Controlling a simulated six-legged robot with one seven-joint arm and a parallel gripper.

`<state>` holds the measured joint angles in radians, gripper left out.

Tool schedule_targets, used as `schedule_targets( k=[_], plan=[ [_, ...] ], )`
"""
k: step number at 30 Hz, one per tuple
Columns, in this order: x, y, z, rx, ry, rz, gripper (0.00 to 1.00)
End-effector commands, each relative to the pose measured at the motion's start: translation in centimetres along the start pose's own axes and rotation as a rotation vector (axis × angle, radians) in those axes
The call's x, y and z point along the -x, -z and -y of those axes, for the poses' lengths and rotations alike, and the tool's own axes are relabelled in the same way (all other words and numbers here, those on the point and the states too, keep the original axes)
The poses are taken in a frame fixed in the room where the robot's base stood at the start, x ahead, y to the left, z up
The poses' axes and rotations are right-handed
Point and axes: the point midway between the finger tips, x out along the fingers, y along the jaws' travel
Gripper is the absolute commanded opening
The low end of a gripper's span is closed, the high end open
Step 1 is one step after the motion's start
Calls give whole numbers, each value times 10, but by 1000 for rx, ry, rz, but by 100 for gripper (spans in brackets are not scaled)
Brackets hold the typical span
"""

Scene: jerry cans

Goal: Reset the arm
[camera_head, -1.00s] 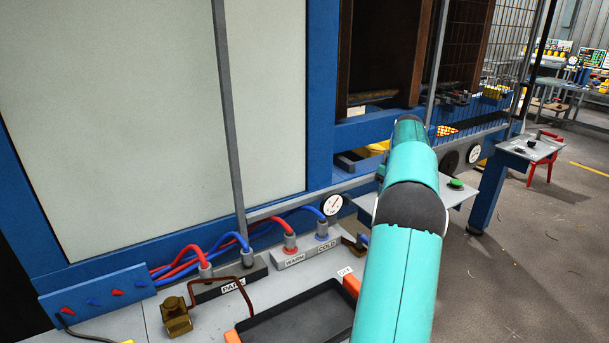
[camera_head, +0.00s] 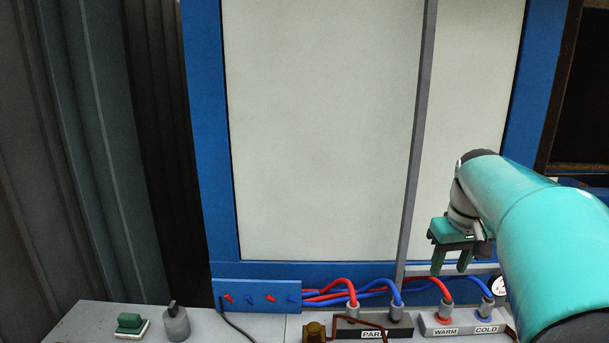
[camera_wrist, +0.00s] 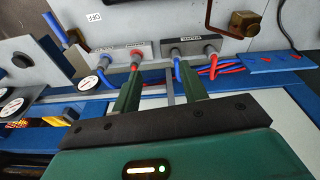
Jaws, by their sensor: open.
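My gripper (camera_head: 452,262) hangs at the right in the head view, fingers pointing down, above the red and blue hoses on the workbench. Its two green fingers are apart, with nothing between them. In the wrist view my gripper (camera_wrist: 160,95) shows from behind, open and empty, its fingers pointing toward the hose fittings. The teal arm runs in from the right edge of the head view.
The bench holds the WARM and COLD block (camera_head: 462,326), the PARK block (camera_head: 372,328), a blue hose panel (camera_head: 256,295), a grey weight-like object (camera_head: 176,322) and a green-topped item (camera_head: 131,323). A blue-framed pale panel (camera_head: 320,130) stands behind.

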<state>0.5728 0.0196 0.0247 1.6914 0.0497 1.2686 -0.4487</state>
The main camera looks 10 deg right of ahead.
Motion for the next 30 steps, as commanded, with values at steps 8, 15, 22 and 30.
schedule_targets(
  k=[8, 15, 22, 30],
  plan=[
    [10, -60, 120, 50, -19, -129, 43],
    [-6, -130, 191, 83, 12, -245, 43],
    [-29, -177, 223, 100, 54, -317, 43],
    [-33, -184, 226, 98, 61, -326, 43]
  ],
)
